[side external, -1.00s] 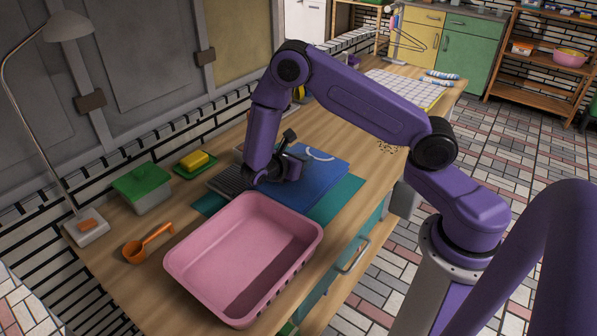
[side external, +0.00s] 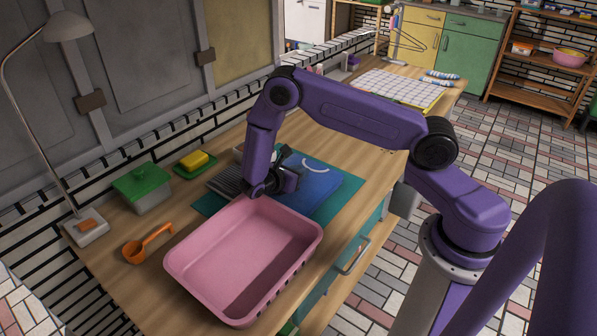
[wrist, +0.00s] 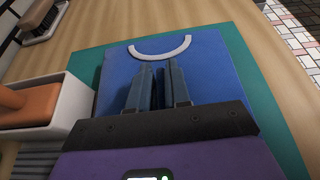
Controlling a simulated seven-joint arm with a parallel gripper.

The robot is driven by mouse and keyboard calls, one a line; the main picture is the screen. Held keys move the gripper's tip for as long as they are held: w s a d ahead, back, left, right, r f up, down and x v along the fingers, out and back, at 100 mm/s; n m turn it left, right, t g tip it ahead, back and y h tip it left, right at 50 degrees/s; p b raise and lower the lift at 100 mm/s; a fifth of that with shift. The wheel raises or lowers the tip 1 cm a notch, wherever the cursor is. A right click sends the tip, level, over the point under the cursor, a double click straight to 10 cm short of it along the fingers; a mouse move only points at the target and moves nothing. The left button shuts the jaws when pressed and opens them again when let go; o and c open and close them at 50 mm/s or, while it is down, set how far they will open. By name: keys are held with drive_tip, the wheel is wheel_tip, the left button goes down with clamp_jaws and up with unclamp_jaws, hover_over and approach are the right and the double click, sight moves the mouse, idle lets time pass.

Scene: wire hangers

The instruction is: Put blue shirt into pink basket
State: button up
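The blue shirt (side external: 316,184) is folded flat with a pale curved collar, and it lies on the teal mat (side external: 349,185). It also shows in the wrist view (wrist: 205,75), where the collar points away from my gripper. My gripper (side external: 285,178) is low at the shirt's near left part, behind the basket. In the wrist view both fingers (wrist: 160,66) are over the shirt, with a narrow dark gap between them. I cannot tell whether cloth is pinched there. The pink basket (side external: 243,200) stands at the table's front and looks empty.
A grey ribbed object (side external: 228,181) lies left of the shirt. A green-lidded box (side external: 142,186), a yellow block on a green dish (side external: 195,161) and an orange scoop (side external: 147,243) are along the left. A checkered pad (side external: 400,88) is at the back. Wood between pad and mat is clear.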

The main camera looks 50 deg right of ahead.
drive_tip(key=o, duration=0.3)
drive_tip(key=shift+o, duration=0.2)
drive_tip(key=shift+r, duration=0.15)
drive_tip(key=v, duration=1.2)
drive_tip(key=shift+r, duration=0.15)
drive_tip(key=s+a+r+m+y, duration=0.2)
drive_tip(key=s+r+y, duration=0.3)
drive_tip(key=s, duration=0.5)
drive_tip(key=s+a+r+m+y, duration=0.2)
drive_tip(key=s+r+y, duration=0.3)
drive_tip(key=s+r, duration=0.3)
drive_tip(key=s, duration=0.3)
drive_tip(key=shift+a+r, duration=0.25)
drive_tip(key=shift+r, duration=0.1)
drive_tip(key=s+y, duration=0.1)
drive_tip(key=s, duration=0.1)
drive_tip(key=s+r+m+y, duration=0.1)
drive_tip(key=s, duration=0.2)
drive_tip(key=s+d+y, duration=0.1)
drive_tip(key=s+y, duration=0.1)
drive_tip(key=s, duration=0.1)
drive_tip(key=shift+s+r, duration=0.1)
drive_tip(key=shift+r, duration=0.3)
